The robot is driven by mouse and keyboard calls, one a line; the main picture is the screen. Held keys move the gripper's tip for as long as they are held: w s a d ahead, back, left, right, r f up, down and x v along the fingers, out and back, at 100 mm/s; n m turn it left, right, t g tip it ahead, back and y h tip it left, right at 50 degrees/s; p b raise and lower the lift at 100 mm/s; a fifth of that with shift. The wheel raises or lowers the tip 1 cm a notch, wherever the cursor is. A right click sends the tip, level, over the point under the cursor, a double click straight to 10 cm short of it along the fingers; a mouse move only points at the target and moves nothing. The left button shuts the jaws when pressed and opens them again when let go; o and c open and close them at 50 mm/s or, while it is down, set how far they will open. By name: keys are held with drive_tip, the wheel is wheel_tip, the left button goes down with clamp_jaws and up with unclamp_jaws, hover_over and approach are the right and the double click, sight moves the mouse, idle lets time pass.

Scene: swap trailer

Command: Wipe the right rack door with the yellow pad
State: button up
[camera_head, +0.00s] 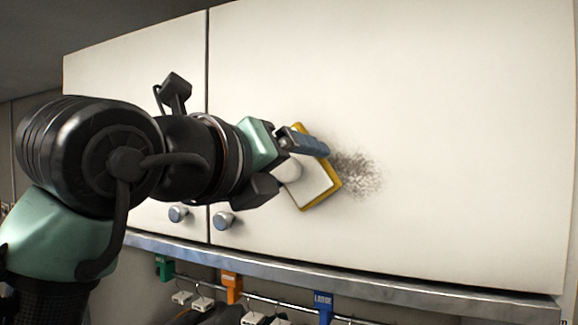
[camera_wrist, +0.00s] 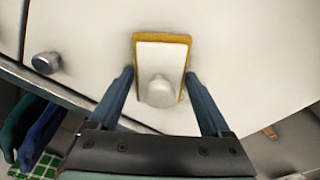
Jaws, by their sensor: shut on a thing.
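The right rack door (camera_head: 450,110) is a wide cream-white panel, closed. It fills much of the head view and also shows in the wrist view (camera_wrist: 260,50). A dark speckled smudge (camera_head: 360,174) lies on it, just right of the yellow pad (camera_head: 324,194). The pad has a yellow rim, a white back and a white knob-like grip; it also shows in the wrist view (camera_wrist: 175,52). My gripper (camera_head: 300,160) is shut on the pad and holds it flat at the door face. The pad seems to touch the door; part of the smudge may be hidden behind it.
The left door (camera_head: 130,75) is closed. Round metal knobs (camera_head: 223,220) stick out near the doors' shared lower edge. A metal ledge (camera_head: 350,278) runs below, with a rail of hangers and coloured tags (camera_head: 323,303) under it. The door's right side is clear.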

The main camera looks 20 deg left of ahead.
sight(326, 167)
drive_tip(key=shift+w, duration=0.8)
drive_tip(key=shift+d, duration=0.1)
drive_tip(key=shift+s+d+b, duration=0.2)
drive_tip(key=shift+d+b, duration=0.3)
drive_tip(key=shift+d, duration=1.3)
drive_tip(key=shift+d+b, duration=0.45)
drive_tip(key=shift+d, duration=3.1)
drive_tip(key=shift+w+a+p, duration=0.2)
drive_tip(key=shift+a+p, duration=0.55)
drive_tip(key=shift+a, duration=4.75)
drive_tip(key=shift+s+d+b, duration=0.2)
drive_tip(key=shift+d+b, duration=0.75)
drive_tip(key=shift+d, duration=4.55)
drive_tip(key=shift+w+a+p, duration=0.2)
drive_tip(key=shift+a+p, duration=0.7)
drive_tip(key=shift+a, duration=4.55)
